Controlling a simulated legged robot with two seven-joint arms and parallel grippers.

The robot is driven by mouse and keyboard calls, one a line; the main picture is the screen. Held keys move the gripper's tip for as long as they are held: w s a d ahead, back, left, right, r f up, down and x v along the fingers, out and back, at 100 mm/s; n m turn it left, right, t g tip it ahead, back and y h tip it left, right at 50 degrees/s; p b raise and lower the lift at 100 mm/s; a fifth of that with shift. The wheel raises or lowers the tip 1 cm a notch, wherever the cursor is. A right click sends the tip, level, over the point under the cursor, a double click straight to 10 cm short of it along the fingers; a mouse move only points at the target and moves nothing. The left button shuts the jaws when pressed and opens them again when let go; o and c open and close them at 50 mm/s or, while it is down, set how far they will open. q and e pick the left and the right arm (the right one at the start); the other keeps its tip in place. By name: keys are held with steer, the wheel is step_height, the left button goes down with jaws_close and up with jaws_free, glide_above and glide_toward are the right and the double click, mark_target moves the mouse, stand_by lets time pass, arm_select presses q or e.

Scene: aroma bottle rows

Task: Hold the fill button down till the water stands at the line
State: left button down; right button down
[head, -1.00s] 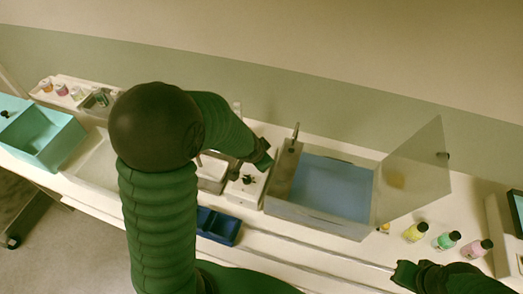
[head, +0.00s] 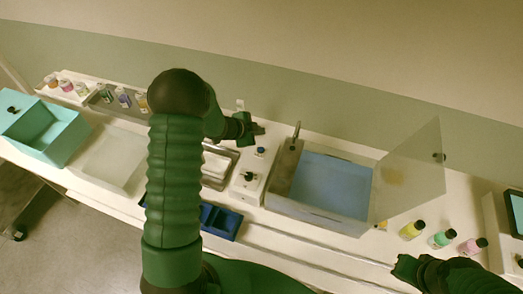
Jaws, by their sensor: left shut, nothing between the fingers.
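The white control box (head: 241,190) stands left of the tank, with a small blue button (head: 261,151) at its far end and a black knob (head: 248,176) nearer me. The clear-walled tank (head: 312,217) holds blue water (head: 330,184); I cannot make out a fill line. A metal spout (head: 296,133) stands at its far left corner. My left gripper (head: 258,129) is shut and empty, just beyond the blue button in the picture and apart from it. My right gripper (head: 400,266) is at the lower right, away from the box; its jaws are unclear.
A clear panel (head: 412,172) stands up at the tank's right side. Several bottles, including a yellow one (head: 411,230), stand right of it. A teal bin (head: 66,141) and a row of small bottles are at the left. A blue tray (head: 222,222) lies in front of the box.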

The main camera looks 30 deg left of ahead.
mark_target(259, 151)
arm_select(q)
steer(key=f+b, duration=0.3)
steer(key=f, duration=0.1)
steer(key=f+b, duration=0.3)
steer(key=shift+a+f, duration=0.2)
steer(key=shift+f, duration=0.35)
steer(key=shift+d, duration=0.1)
stand_by(1.2)
steer(key=shift+f+b, duration=0.3)
steer(key=shift+b, duration=0.1)
steer(key=shift+s+f, duration=0.1)
steer(key=shift+f, duration=0.3)
stand_by(1.2)
steer(key=shift+r+p, duration=0.65)
steer(key=shift+r, duration=0.2)
